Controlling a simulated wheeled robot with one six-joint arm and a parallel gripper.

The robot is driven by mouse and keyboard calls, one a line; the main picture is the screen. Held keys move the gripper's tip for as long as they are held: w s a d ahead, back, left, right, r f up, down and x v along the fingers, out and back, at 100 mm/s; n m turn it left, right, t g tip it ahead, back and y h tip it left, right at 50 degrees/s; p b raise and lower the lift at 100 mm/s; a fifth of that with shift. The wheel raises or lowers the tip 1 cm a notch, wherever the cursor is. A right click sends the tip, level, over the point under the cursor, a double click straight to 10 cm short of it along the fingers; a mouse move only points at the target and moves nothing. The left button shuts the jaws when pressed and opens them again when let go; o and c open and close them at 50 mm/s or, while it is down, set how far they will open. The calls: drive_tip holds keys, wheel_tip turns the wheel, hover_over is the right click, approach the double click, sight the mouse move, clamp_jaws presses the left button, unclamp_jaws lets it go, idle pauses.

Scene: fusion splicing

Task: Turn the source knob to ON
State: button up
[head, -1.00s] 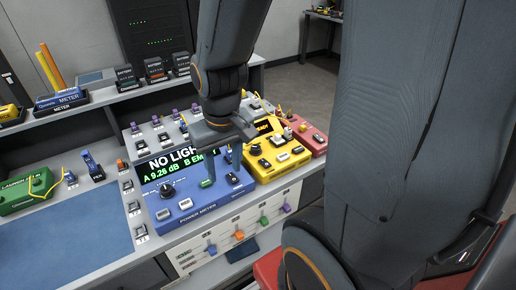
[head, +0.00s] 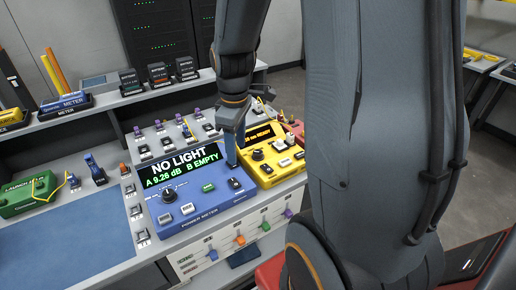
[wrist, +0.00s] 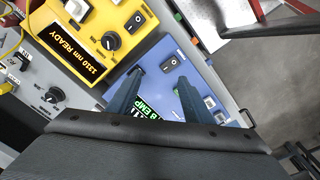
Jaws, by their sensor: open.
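The yellow unit (head: 275,168) carries a lit display reading READY, a round black knob (head: 258,154) and a black rocker switch. In the wrist view its display reads 1310 nm READY, and the knob (wrist: 108,40) sits beside the display. A second black knob (wrist: 54,95) is on a grey panel at the left of the wrist view; I cannot read which knob is labelled source. My gripper (head: 232,164) is over the right part of the blue power meter (head: 200,213), left of the yellow unit. In the wrist view my gripper (wrist: 160,76) is open, its fingers apart and empty.
The power meter display (head: 180,167) reads NO LIGHT, A 9.26 dB, B EMPTY. A green box (head: 28,195) and a blue mat (head: 60,235) lie to the left. Coloured sliders line the front panel.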

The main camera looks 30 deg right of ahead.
sight(258, 152)
drive_tip(key=w+d+n, duration=0.2)
drive_tip(key=d+n, duration=0.1)
drive_tip(key=w+d+f+n, duration=0.1)
drive_tip(key=w+d+n, duration=0.1)
drive_tip(key=d+n, duration=0.1)
drive_tip(key=w+d+f+n, duration=0.1)
drive_tip(key=w+d+n, duration=0.1)
drive_tip(key=d, duration=0.3)
drive_tip(key=shift+w+f+n+g, duration=0.2)
drive_tip(key=shift+n+g, duration=0.2)
drive_tip(key=shift+n, duration=0.4)
drive_tip(key=shift+f+p, duration=1.05)
drive_tip(key=shift+f, duration=2.9)
drive_tip(key=shift+c, duration=0.4)
drive_tip(key=c, duration=1)
